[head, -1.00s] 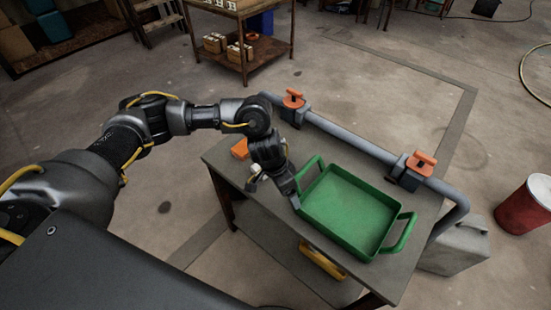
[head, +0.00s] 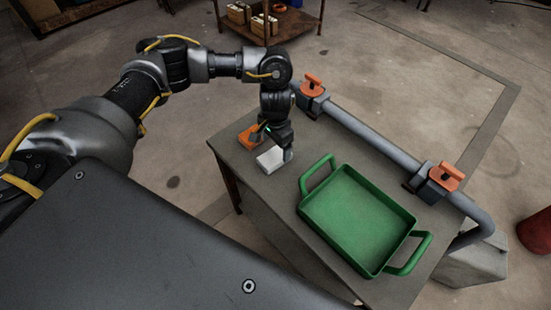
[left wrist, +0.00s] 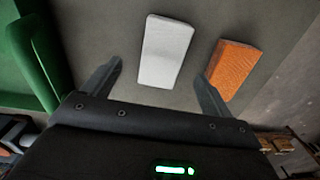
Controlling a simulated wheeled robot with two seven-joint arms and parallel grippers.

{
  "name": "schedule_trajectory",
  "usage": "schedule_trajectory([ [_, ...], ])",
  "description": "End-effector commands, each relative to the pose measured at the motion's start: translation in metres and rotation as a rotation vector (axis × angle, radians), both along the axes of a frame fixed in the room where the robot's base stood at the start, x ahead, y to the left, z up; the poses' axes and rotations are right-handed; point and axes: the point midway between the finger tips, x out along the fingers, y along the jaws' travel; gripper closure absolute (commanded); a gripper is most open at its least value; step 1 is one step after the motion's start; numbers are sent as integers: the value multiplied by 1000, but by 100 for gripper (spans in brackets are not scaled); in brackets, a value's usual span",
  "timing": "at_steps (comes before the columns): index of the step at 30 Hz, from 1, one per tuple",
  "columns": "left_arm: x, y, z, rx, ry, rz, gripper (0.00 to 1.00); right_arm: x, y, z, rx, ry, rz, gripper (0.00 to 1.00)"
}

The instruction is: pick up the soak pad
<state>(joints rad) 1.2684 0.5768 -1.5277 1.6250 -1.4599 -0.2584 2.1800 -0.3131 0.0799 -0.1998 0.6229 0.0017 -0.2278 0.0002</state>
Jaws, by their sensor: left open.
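The white pad (head: 270,159), which looks like the soak pad, lies flat on the table near its left end. In the left wrist view, the white pad (left wrist: 166,50) lies just beyond the fingertips, within the gap between them. My left gripper (head: 274,146) is open, pointing down over the pad and partly covering it in the head view. Its two fingers also show in the left wrist view (left wrist: 159,72), with nothing between them that I can see held. My right gripper is not in view.
An orange block (head: 250,135) lies close beside the pad. A green tray (head: 312,215) with two handles stands to the right. A grey pipe (head: 365,148) with orange-handled valves runs along the table's far side. Bare tabletop (head: 240,170) shows left of the pad.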

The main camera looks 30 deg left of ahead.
Motion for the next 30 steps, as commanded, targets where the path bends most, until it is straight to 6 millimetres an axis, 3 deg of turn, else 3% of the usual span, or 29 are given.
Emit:
schedule_trajectory([
  [8,0,2,-11,-1,0,3,15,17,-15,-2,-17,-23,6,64],
  [18,3,3,-57,0,1,4,15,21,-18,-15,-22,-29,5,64],
  [27,3,3,-59,0,-1,3,15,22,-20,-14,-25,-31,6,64],
  [30,3,3,-59,0,-1,3,28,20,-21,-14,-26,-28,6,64],
])
